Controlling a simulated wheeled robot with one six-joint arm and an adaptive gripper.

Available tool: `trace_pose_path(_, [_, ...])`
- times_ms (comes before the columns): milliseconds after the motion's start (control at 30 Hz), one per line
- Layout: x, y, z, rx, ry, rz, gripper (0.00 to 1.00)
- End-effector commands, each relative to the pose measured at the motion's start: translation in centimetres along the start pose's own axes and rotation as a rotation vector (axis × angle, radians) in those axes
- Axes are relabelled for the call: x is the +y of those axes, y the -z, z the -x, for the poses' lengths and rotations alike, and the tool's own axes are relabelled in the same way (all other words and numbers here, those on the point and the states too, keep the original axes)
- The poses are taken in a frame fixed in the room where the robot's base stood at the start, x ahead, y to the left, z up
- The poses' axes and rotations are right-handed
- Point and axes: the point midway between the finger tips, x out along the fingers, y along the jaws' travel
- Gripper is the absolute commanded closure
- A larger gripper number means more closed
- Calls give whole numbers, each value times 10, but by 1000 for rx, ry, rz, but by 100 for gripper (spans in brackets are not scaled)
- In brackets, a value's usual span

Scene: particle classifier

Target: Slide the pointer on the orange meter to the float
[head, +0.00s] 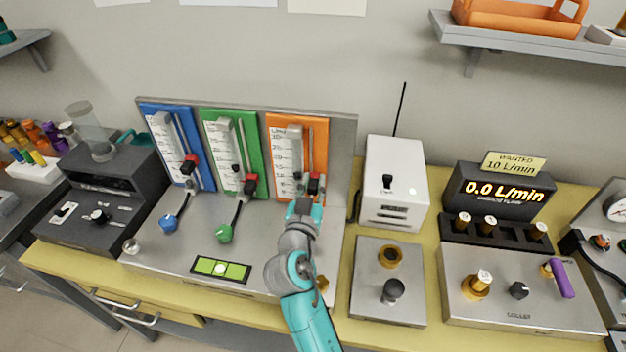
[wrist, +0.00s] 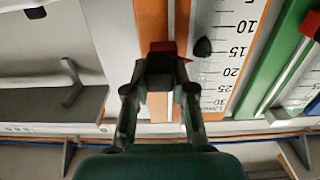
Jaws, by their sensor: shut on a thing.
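The orange meter (head: 321,140) is the rightmost of three panel meters; its orange edge and white scale (wrist: 229,65) fill the middle of the wrist view. Its red pointer (wrist: 160,50) rides on the vertical rail and also shows in the head view (head: 315,178). My gripper (wrist: 158,88) is shut on the pointer's dark block, with one finger on each side. The black cone float (wrist: 203,47) stands just right of the pointer, slightly above the 15 mark. The pointer's thin tip is close to the float's height, perhaps slightly lower in the wrist view.
The green meter (head: 222,123) and blue meter (head: 182,117) stand left of the orange one, with red pointers and hoses. A white box with an antenna (head: 394,183) stands close on the right. A display (head: 505,191) reads 0.0 L/min beneath a 10 L/min card.

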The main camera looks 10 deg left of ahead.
Motion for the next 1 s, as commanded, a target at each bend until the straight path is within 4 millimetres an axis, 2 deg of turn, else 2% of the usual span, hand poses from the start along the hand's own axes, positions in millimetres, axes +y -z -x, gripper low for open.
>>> trace_pose_path(67, [0, 1, 0, 2, 0, 0, 100])
trace_pose_path(100, [0, 1, 0, 2, 0, 0, 68])
trace_pose_path(167, [0, 1, 0, 2, 0, 0, 53])
trace_pose_path(200, [0, 1, 0, 2, 0, 0, 50])
trace_pose_path(567, [-1, 0, 4, 1, 1, 1, 50])
trace_pose_path(733, [-1, -1, 26, 0, 2, 1, 50])
trace_pose_path(1000, [-1, 0, 80, 0, 4, 1, 50])
